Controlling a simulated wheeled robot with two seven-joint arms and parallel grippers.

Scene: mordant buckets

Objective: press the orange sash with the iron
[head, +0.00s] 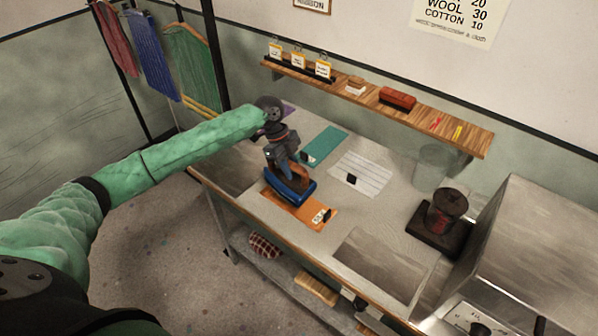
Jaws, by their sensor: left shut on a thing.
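The orange sash (315,216) lies flat on the metal-topped table, with a small dark and pale tag at its right end. The blue iron (290,188) is on or just above the left part of the sash; I cannot tell if it touches. My left gripper (288,168) is shut on the iron from above, and its fingers are partly hidden by the iron's handle. The iron and gripper hide part of the sash. My right gripper is not in view.
A teal cloth (325,143), a striped white cloth (362,175) and a purple cloth (288,109) lie behind the sash. A dark-based device (446,213) and a clear container (433,165) stand right. A wooden shelf (465,135) runs along the wall.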

